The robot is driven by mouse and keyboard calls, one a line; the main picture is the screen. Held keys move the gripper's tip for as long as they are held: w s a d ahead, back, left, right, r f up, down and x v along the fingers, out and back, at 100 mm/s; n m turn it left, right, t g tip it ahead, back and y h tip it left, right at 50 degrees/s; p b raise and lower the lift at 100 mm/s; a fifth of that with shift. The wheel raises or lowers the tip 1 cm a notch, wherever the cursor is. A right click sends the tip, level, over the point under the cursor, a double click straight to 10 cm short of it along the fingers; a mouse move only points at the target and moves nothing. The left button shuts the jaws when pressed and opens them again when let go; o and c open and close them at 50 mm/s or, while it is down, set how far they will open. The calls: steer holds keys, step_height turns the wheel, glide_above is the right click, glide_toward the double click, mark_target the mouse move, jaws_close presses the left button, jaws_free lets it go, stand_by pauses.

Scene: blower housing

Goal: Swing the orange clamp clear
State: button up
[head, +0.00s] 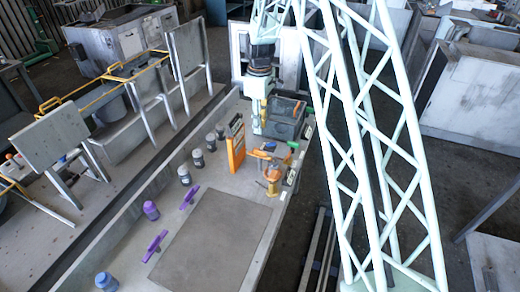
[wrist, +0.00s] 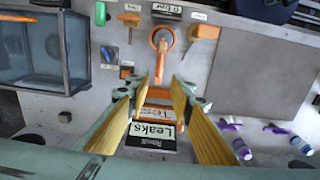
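An orange clamp-like part (wrist: 163,42), with a curved top around a grey disc, stands near the bench edge at the top centre of the wrist view. In the head view an orange part (head: 265,155) lies on the bench right of the orange sign board; I take it for the same clamp. My gripper (wrist: 163,80) has its yellow-padded fingers spread apart, with nothing visibly held. The clamp shows just beyond the fingertips; I cannot tell whether they touch. In the head view my gripper (head: 263,112) hangs by the grey bin, its tips hard to make out.
The orange sign board (head: 236,150) stands beside the clamp. A grey bin (head: 285,118) lies behind. A bare grey mat (head: 215,240), purple parts (head: 157,243) and several jars (head: 197,158) occupy the bench.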

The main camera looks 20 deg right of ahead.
mark_target(260, 151)
steer(key=shift+f, duration=0.1)
steer(key=shift+f+p, duration=0.65)
steer(key=shift+f, duration=6.15)
jaws_close()
